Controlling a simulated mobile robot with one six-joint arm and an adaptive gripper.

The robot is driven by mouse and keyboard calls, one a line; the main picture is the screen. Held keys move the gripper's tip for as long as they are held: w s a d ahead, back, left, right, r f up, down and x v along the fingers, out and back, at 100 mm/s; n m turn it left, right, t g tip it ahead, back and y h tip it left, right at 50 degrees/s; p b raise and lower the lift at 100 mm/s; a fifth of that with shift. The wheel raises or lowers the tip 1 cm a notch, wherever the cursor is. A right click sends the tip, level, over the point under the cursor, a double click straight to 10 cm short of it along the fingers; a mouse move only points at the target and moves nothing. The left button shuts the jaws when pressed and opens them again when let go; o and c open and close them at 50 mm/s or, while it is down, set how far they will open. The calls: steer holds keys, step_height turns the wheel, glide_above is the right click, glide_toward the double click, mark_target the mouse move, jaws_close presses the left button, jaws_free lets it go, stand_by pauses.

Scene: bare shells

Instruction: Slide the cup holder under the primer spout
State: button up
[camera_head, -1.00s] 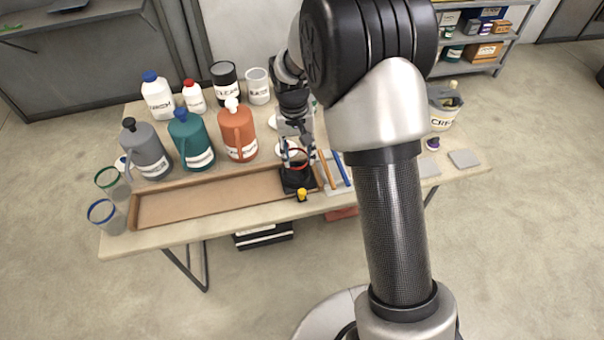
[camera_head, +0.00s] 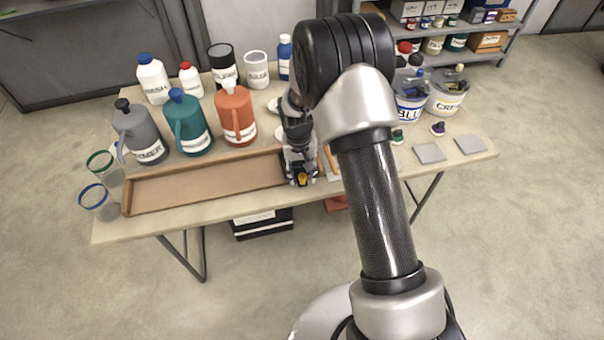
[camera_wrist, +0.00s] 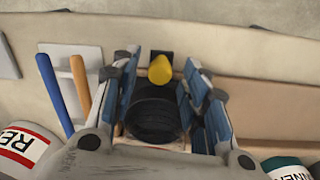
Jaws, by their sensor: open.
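The cup holder is black with a yellow knob (camera_head: 303,178) on its front. It stands at the right end of a long wooden tray (camera_head: 127,198), mostly hidden by my gripper in the head view. My gripper (camera_head: 300,172) is low over it. In the wrist view my gripper (camera_wrist: 160,72) is open, with a blue-padded finger on each side of the yellow knob (camera_wrist: 160,70) and a dark round part (camera_wrist: 153,120) of the holder. I cannot tell whether the fingers touch it. The grey primer jug (camera_head: 137,130) stands behind the tray's left end.
Teal (camera_head: 189,122) and orange (camera_head: 235,115) jugs stand behind the tray. Clear cups with green (camera_head: 102,160) and blue (camera_head: 93,195) rims are at the left. Blue and orange sticks (camera_wrist: 79,85) lie beside the holder. The tray's floor is clear.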

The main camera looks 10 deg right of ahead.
steer(key=shift+f, duration=0.1)
steer(key=shift+c, duration=0.5)
jaws_close()
